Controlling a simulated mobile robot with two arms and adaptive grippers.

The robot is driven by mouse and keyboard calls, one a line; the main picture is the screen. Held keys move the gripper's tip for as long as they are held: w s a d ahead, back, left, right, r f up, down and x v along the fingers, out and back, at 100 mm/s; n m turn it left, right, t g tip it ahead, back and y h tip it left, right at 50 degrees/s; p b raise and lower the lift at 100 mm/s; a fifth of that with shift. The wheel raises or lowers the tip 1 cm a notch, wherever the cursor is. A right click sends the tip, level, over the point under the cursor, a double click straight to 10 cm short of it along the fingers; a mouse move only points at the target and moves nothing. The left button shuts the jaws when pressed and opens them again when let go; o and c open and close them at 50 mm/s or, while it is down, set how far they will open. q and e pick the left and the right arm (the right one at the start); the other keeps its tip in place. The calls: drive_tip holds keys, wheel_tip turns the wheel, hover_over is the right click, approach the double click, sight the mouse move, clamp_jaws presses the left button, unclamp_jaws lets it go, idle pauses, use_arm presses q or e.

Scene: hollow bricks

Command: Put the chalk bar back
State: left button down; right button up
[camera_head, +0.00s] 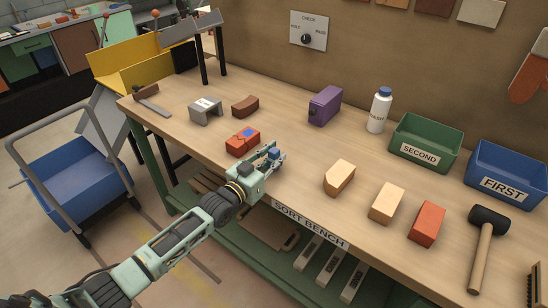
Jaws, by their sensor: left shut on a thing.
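My left gripper (274,155) is over the front edge of the bench, just right of a red-orange brick (236,146). It is shut on a small blue piece, which looks like the chalk bar (273,154); the fingers hide most of it. The brick has blue marks on its top. A grey bracket-shaped block with a small label (205,105) stands behind and left of the brick. My right gripper is not in view.
On the bench (290,165) are a brown curved brick (245,106), a purple block (322,107), a white bottle (380,110), two tan bricks, a red brick (427,224) and a mallet (488,222). A green SECOND bin (419,157) and blue FIRST bin (503,187) stand right.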

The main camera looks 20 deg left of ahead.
use_arm(q)
drive_tip(key=c, duration=1.6)
unclamp_jaws()
drive_tip(key=shift+f, duration=0.15)
drive_tip(key=shift+o, duration=0.2)
drive_tip(key=shift+r, duration=0.25)
drive_tip(key=v, duration=1.2)
drive_tip(key=s+a+f+n+g+y, duration=0.15)
drive_tip(key=s+f, duration=0.25)
drive_tip(key=f, duration=0.7)
drive_tip(key=s+a+f+g+y, duration=0.2)
drive_tip(key=s+f+g, duration=0.15)
drive_tip(key=f, duration=0.75)
drive_tip(key=s+a+f+n+g+y, duration=0.15)
drive_tip(key=s+f, duration=0.35)
drive_tip(key=f, duration=0.7)
drive_tip(key=s+d+f+g, duration=0.1)
drive_tip(key=s+f+g, duration=0.2)
drive_tip(key=s, duration=0.9)
drive_tip(key=s+d+f+m+g, duration=0.1)
drive_tip(key=s+d+f+g, duration=0.1)
drive_tip(key=s+f, duration=0.8)
drive_tip(key=s+d+f+g+y, duration=0.1)
drive_tip(key=s+f+g, duration=0.3)
drive_tip(key=s, duration=1)
wheel_tip(320, 180, down, 3)
drive_tip(key=shift+s+d+f, duration=0.1)
drive_tip(key=shift+s+d, duration=0.25)
drive_tip(key=shift+d, duration=0.4)
